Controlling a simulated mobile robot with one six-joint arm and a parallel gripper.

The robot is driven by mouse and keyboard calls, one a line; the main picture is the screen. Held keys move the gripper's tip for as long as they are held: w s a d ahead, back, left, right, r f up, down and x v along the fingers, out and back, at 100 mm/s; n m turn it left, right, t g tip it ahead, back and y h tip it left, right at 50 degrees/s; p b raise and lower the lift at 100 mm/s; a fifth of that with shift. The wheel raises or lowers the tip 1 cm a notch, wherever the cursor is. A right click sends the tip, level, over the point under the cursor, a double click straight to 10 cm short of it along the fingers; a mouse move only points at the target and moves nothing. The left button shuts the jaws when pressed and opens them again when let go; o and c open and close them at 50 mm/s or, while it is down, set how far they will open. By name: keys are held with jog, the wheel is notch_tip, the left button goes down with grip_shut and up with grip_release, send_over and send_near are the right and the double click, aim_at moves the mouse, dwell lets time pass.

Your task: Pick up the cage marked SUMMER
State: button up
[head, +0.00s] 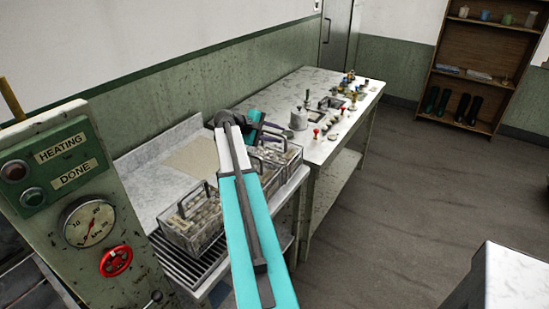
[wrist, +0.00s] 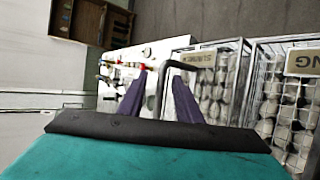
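The cage marked SUMMER (wrist: 205,95) is a wire cage full of pale cocoons. Its label is partly legible in the wrist view. It seems to be the rightmost cage (head: 283,166) in the head view, partly hidden by my arm. Its dark handle rises at its left side in the wrist view. My gripper (wrist: 160,75) is open, with its two purple fingers apart and the handle's dark bar between them. In the head view my gripper (head: 268,128) is above the back of that cage. I cannot tell whether a finger touches the handle.
A cage with a label ending in NG (wrist: 270,100) stands close to the right in the wrist view. A marble table (head: 335,145) with small knobs and tools lies beyond. A gauge panel (head: 75,200) stands at left.

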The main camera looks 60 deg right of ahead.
jog(key=shift+d, duration=0.1)
jog(key=shift+p+x, duration=1.2)
jog(key=shift+x, duration=0.65)
jog(key=shift+s+d+f, duration=0.35)
jog(key=shift+d+f, duration=0.05)
jog(key=shift+f, duration=0.05)
jog(key=shift+c, duration=0.3)
grip_shut()
